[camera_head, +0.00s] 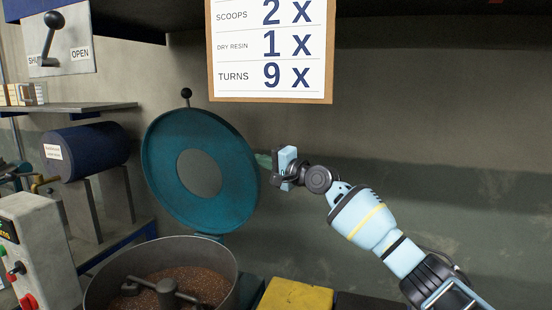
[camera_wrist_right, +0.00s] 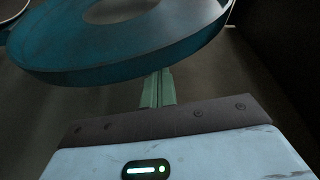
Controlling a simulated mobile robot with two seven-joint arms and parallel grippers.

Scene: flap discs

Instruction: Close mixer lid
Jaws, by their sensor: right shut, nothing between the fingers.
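The mixer lid (camera_head: 158,176) is a round teal disc with a pale round centre and a black knob (camera_head: 186,93) on its top edge. It stands raised, tilted up behind the mixer bowl (camera_head: 231,275), a grey metal drum holding brown grains and a dark paddle. My right gripper (camera_head: 268,160) is shut and empty just to the right of the lid's right edge. In the right wrist view its greenish fingers (camera_wrist_right: 158,88) are together, pointing at the lid (camera_wrist_right: 95,68); whether they touch it I cannot tell. My left gripper is not in view.
A sign (camera_head: 270,96) hangs above. A lever panel (camera_head: 62,52) marked OPEN is at upper left. A dark blue drum (camera_head: 95,150) and a grey control box (camera_head: 40,245) stand left. A yellow block (camera_head: 296,297) sits right of the bowl. Right of the lid is bare wall.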

